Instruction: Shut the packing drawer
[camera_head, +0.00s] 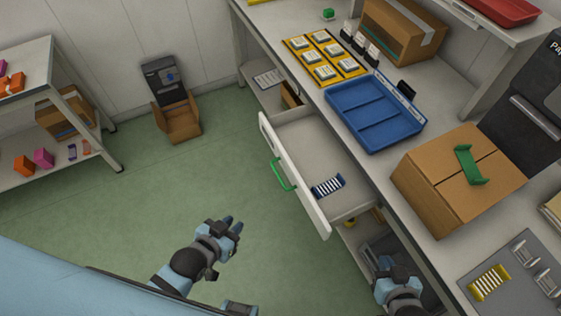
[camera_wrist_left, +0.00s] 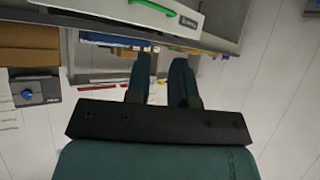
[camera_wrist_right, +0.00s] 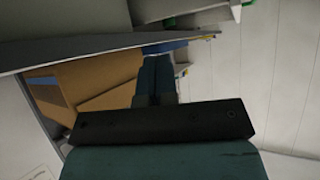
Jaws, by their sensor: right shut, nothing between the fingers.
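The white packing drawer (camera_head: 296,187) is pulled out from under the workbench, with a green handle (camera_head: 283,176) on its front. Inside lies a blue and white striped piece (camera_head: 327,187). My left gripper (camera_head: 233,226) is over the floor in front of the drawer, apart from the handle, its fingers parted and empty. The drawer front (camera_wrist_left: 195,22) and handle also show in the left wrist view. My right gripper (camera_head: 395,265) is shut and empty, by the bench edge right of the drawer; its closed fingers fill the middle of the right wrist view (camera_wrist_right: 157,62).
A shelf rack (camera_head: 112,153) stands left. Green floor lies clear before the drawer.

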